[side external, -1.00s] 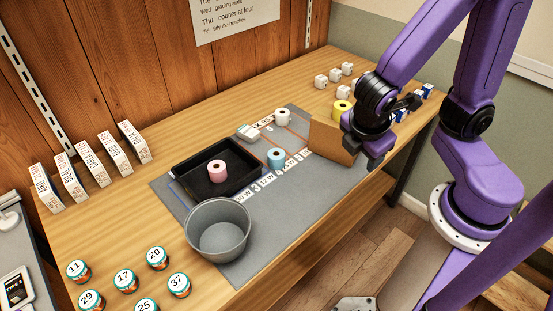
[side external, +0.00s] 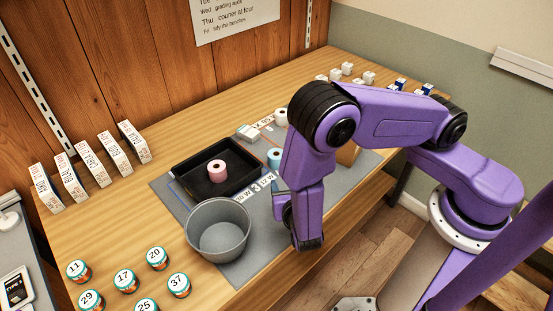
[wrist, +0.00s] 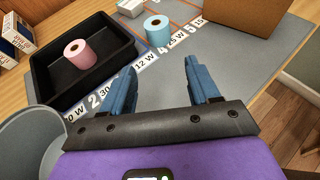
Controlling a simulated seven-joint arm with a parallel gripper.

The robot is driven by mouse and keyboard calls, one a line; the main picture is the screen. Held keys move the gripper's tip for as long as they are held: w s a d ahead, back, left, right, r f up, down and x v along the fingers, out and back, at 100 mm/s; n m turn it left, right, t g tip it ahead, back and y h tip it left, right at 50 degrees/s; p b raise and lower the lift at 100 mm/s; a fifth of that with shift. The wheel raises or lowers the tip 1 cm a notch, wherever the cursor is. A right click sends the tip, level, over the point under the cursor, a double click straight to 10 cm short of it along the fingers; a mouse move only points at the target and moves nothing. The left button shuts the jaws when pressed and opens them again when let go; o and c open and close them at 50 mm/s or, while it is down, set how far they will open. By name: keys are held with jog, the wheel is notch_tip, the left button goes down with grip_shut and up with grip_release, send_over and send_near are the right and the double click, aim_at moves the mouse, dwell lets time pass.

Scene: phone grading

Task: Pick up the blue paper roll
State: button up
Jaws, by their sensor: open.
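The blue paper roll (wrist: 158,30) stands upright on the grey mat (wrist: 240,75), just outside the black tray, in the upper middle of the wrist view. In the side view the blue roll (side external: 274,157) is partly hidden by my arm. My gripper (wrist: 157,75) is open and empty. Its two blue fingers point toward the roll, which lies beyond the fingertips and apart from them. In the side view my gripper hangs low over the mat's front edge, with its fingers mostly hidden behind the arm.
A pink roll (wrist: 80,52) stands in the black tray (wrist: 104,82). A grey bin (side external: 218,230) stands left of my gripper. A cardboard box (wrist: 248,16) is right of the blue roll. A white roll (side external: 281,117) stands behind. Number labels line the mat.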

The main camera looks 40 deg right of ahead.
aim_at(277, 161)
jog(key=x, duration=1.7)
jog(key=shift+w+f, duration=0.15)
jog(key=shift+w, duration=0.1)
jog(key=c, duration=0.7)
